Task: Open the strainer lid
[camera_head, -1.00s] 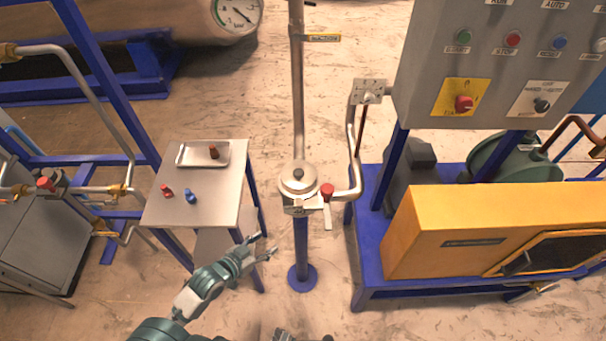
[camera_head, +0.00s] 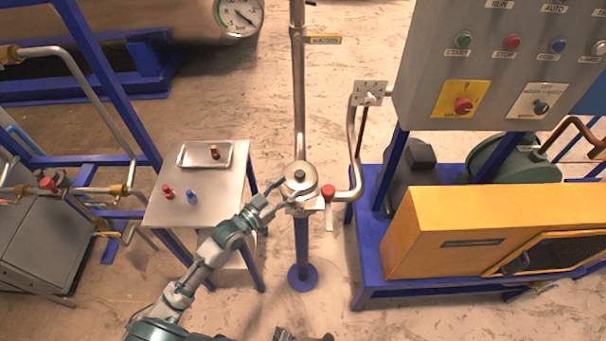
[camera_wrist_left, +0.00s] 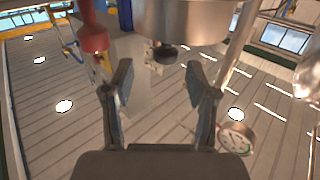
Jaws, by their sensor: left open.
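The strainer (camera_head: 301,199) is a round metal body on a blue post, and its metal lid (camera_head: 312,182) with a dark knob (camera_head: 299,174) is on top, seated. My left gripper (camera_head: 277,190) is open at the strainer's left side, with its fingertips close to the lid; contact cannot be told. In the left wrist view, which looks upside down, the open fingers (camera_wrist_left: 160,88) have nothing between them. Dark parts at the bottom edge may be my right gripper (camera_head: 290,335), mostly cut off.
A red-knobbed valve (camera_head: 328,192) and a bent pipe (camera_head: 354,170) sit right of the strainer. A vertical pipe (camera_head: 299,90) rises behind it. The small table (camera_head: 225,185) on the left holds a tray and bottle-like pieces. A yellow cabinet (camera_head: 430,230) stands right.

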